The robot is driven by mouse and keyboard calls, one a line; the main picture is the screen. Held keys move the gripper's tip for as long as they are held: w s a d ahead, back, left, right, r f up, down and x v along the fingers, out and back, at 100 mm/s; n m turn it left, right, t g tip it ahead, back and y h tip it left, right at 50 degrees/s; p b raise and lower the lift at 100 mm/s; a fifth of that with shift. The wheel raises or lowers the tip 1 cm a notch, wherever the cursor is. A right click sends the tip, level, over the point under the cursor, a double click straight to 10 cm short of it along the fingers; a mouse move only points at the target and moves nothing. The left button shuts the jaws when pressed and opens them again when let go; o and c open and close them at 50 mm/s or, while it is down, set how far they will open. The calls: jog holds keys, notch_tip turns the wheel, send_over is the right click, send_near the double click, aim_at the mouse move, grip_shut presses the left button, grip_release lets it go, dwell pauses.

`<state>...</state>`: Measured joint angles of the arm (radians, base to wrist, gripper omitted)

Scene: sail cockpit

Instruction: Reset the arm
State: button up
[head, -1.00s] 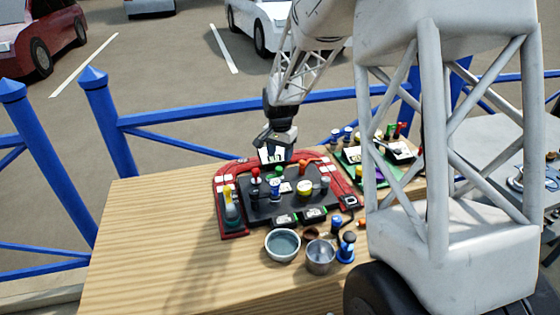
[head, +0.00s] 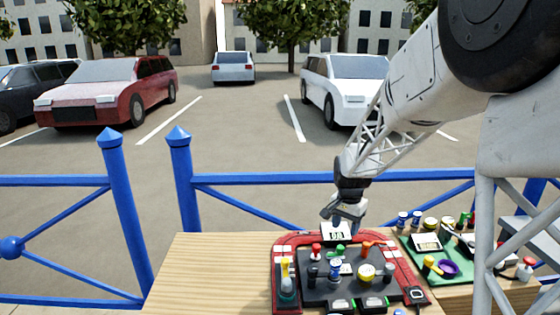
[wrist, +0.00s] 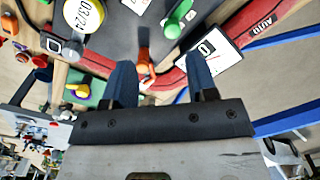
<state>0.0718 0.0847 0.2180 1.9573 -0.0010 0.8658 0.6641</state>
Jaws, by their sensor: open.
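My gripper (head: 342,222) hangs above the back edge of a control panel in the head view. The panel has a red border (head: 283,249) and a dark plate (head: 313,291) with several coloured knobs and levers. In the wrist view, the two blue fingers of my gripper (wrist: 159,75) are apart with nothing held. An orange lever (wrist: 144,50) shows between and beyond them, and I cannot tell its distance from them. A white display (wrist: 213,50) is beside the right finger, and a green knob (wrist: 176,18) is farther up.
A second, green board (head: 465,271) with small parts lies right of the panel. The wooden table (head: 205,275) is bare to the left. A blue railing (head: 250,205) runs behind the table. Parked cars, including a red one (head: 110,90), stand well beyond it.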

jog(key=s+a+r+n, duration=0.2)
jog(key=s+r, duration=0.5)
jog(key=s, duration=0.4)
jog(key=s+a+r+n, duration=0.1)
jog(key=s+n, duration=0.1)
jog(key=s, duration=0.7)
jog(key=s+r+n+t, duration=0.1)
jog(key=s+n, duration=0.1)
jog(key=s, duration=0.8)
jog(key=s+a+r+n+t, duration=0.1)
jog(key=s+n, duration=0.1)
jog(key=s, duration=0.7)
jog(key=shift+s+a+r, duration=0.25)
jog(key=shift+a+r, duration=0.05)
jog(key=shift+r, duration=0.05)
